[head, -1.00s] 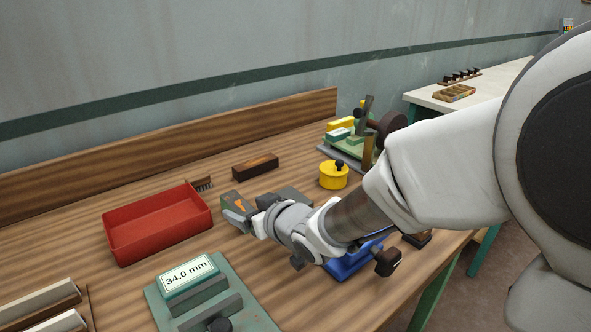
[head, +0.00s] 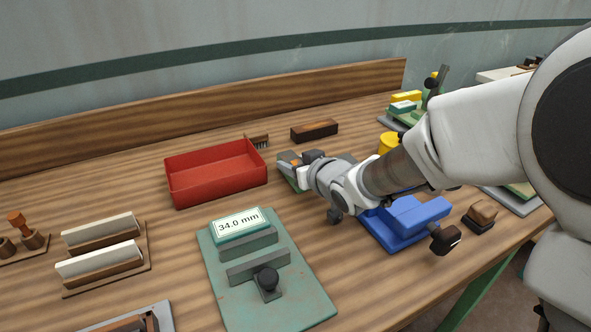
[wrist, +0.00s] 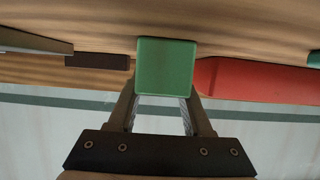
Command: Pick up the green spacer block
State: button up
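The green spacer block (wrist: 166,67) shows in the wrist view as a square green face with rounded corners, centred at the ends of my gripper's two fingers (wrist: 161,98). It covers the fingertips. The fingers run up behind it, one at each side, with no gap visible beside it, and look shut on it. In the head view my gripper (head: 287,168) is low over the bench, just right of the red tray. A little green (head: 291,182) shows under its fingers; most of the block is hidden there. I cannot tell whether it touches the bench.
The red tray (head: 172,186) is empty. A green fixture (head: 295,305) with a "34.0 mm" label stands in front. A blue vise (head: 405,220) lies beneath my arm at right. A brush (head: 257,140) and a dark brown block (head: 314,131) lie behind. Bare wood shows left of the fixture.

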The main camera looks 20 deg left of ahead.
grip_shut()
dwell(0.9)
jog(key=shift+r, duration=0.1)
